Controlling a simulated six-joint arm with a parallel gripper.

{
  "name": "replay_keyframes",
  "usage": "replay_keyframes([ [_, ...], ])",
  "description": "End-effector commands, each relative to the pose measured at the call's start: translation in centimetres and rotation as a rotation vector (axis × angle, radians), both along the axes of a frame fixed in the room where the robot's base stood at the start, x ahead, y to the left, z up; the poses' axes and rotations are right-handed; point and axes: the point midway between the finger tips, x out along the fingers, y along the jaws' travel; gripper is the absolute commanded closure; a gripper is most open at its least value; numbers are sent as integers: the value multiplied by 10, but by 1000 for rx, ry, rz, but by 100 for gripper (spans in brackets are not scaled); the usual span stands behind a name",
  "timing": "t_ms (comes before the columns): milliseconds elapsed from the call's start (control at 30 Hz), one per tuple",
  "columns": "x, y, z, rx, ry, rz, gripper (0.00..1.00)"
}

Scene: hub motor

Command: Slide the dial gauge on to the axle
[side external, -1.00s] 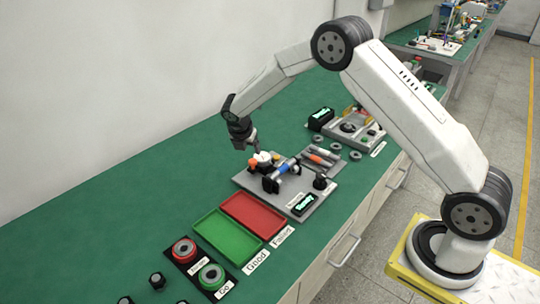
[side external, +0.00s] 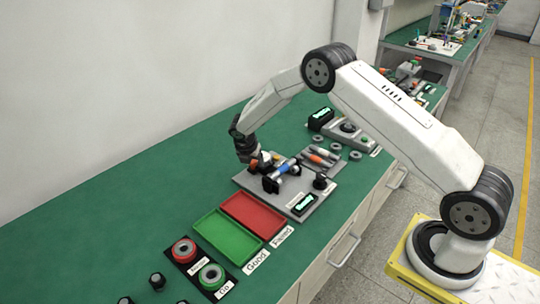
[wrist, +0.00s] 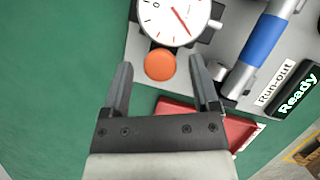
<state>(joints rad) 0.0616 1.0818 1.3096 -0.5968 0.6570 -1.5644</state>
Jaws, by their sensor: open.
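The dial gauge (wrist: 178,18), with a white face and a red needle, is at the top of the wrist view, its upper part cut off. An orange knob (wrist: 160,66) sits at its lower edge. My gripper (wrist: 160,63) is open, with one finger on each side of the orange knob; I cannot tell whether either finger touches it. In the side view my gripper (side external: 250,158) is low at the back of the grey fixture plate and mostly hides the gauge. The axle (wrist: 262,38), silver with a blue band, lies right of the gauge; it also shows in the side view (side external: 285,167).
A "Ready" display (wrist: 299,90) stands right of the axle. A red tray (side external: 255,214) and a green tray (side external: 226,235) lie in front of the plate. Two push buttons (side external: 184,251) are nearer the camera. Green bench top is clear at the left.

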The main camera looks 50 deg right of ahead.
Motion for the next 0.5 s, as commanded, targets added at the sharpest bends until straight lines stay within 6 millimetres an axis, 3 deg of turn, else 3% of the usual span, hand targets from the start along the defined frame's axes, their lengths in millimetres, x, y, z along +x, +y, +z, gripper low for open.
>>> replay_keyframes([
  [200,0,0,0,0,0,0,22],
  [267,0,0,0,0,0,0,38],
  [433,0,0,0,0,0,0,92],
  [467,0,0,0,0,0,0,100],
  [500,0,0,0,0,0,0,100],
])
